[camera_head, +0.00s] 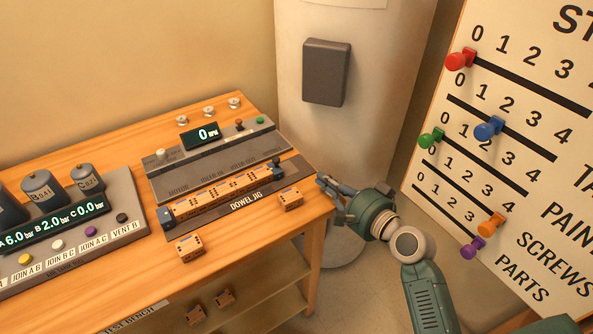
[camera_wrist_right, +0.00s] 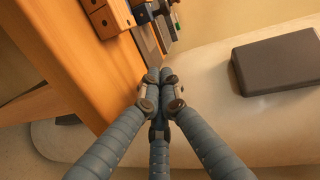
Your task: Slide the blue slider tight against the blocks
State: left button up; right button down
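The dowel jig (camera_head: 203,222) lies on the bench, with a row of orange-brown wooden blocks (camera_head: 222,193) in its channel. A dark blue piece with a black knob, seemingly the blue slider (camera_head: 276,164), is at the right end of the row; any small gap to the blocks is too fine to tell. It also shows at the top of the right wrist view (camera_wrist_right: 143,13). A bluish end piece (camera_head: 166,216) is at the row's left end. My right gripper (camera_head: 325,184) is right of the jig, past the bench edge, fingertips together and empty. My left gripper is not in view.
Loose blocks lie at the bench front (camera_head: 190,247) and by the jig's right end (camera_head: 291,200). A grey control panel (camera_head: 210,160) stands behind the jig and a gauge console (camera_head: 75,248) at left. A pegboard (camera_head: 480,100) rises at right, a pale column (camera_head: 300,110) behind.

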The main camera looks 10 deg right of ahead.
aim_at(275, 166)
jog(key=r+n+y, duration=0.1)
jog(key=r+n+y+b, duration=0.1)
jog(key=r+n+g+y, duration=0.1)
jog(key=shift+s+a+r+y, duration=0.15)
jog(key=shift+s+r+y, duration=0.1)
jog(key=shift+y, duration=0.15)
jog(key=shift+a+r+y, duration=0.2)
jog(key=shift+y, duration=0.1)
jog(key=p+x, duration=0.1)
jog(key=x, duration=0.7)
jog(key=shift+f, duration=0.1)
jog(key=shift+x, duration=0.8)
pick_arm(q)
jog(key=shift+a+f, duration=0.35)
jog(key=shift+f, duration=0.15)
pick_arm(e)
jog(key=shift+f, duration=0.1)
jog(key=shift+a, duration=0.1)
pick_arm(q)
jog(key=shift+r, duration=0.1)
pick_arm(e)
jog(key=shift+s+a, duration=0.1)
jog(key=shift+a, duration=0.55)
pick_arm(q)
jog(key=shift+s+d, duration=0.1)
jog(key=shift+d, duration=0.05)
